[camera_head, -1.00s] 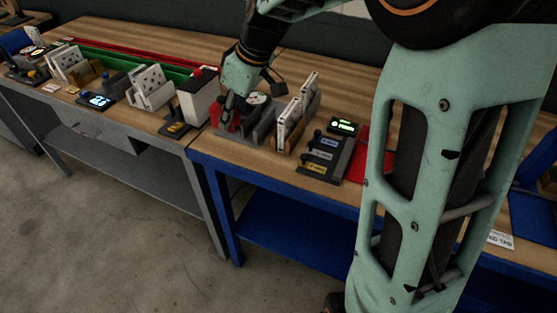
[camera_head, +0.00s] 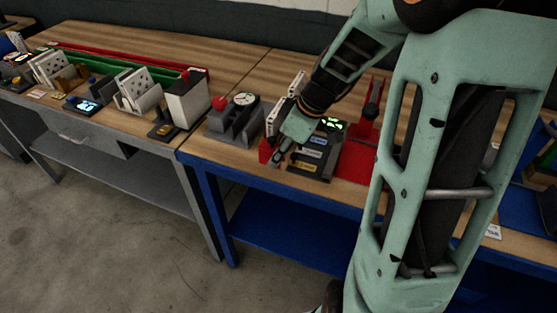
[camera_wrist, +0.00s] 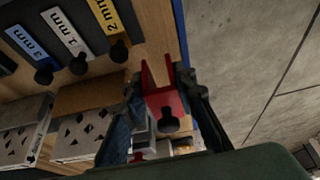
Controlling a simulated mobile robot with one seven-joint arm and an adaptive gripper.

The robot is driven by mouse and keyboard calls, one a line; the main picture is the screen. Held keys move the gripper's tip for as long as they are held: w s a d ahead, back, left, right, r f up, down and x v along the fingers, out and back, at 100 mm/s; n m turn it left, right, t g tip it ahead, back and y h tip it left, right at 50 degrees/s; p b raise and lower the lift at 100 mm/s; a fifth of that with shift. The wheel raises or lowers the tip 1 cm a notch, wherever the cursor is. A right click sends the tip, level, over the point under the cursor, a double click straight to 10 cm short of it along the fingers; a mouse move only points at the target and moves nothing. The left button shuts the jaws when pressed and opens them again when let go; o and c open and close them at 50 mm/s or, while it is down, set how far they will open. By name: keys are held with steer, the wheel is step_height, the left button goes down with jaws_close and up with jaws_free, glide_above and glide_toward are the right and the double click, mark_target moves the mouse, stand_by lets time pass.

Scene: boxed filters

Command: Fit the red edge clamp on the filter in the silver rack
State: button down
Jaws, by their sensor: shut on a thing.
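My gripper (camera_head: 277,160) is low over the front of the blue-legged bench. It is shut on the red edge clamp (camera_head: 265,150), a forked piece. In the wrist view, the clamp (camera_wrist: 166,99) sits between the fingers with its two prongs pointing away and a dark round knob facing the camera. A pale silver-looking rack (camera_head: 150,105) with white perforated filters (camera_head: 137,86) stands on the left bench, well apart from my gripper. A nearer rack with white filters (camera_wrist: 88,134) and a brown block (camera_wrist: 92,94) is beside my gripper; my arm partly hides it in the head view.
A grey fixture (camera_head: 233,132) with a red knob stands left of my gripper. A dark panel of labelled thickness gauges (camera_wrist: 70,33) is close by, with a red stand (camera_head: 360,135) beyond. A white box (camera_head: 188,100) stands beside the silver-looking rack.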

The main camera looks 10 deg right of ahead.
steer(key=shift+f, duration=1.4)
steer(key=shift+f, duration=0.15)
steer(key=c, duration=1.6)
jaws_free()
steer(key=shift+d+r, duration=0.1)
steer(key=shift+r, duration=0.4)
steer(key=v, duration=1.1)
steer(key=shift+s+r, duration=0.15)
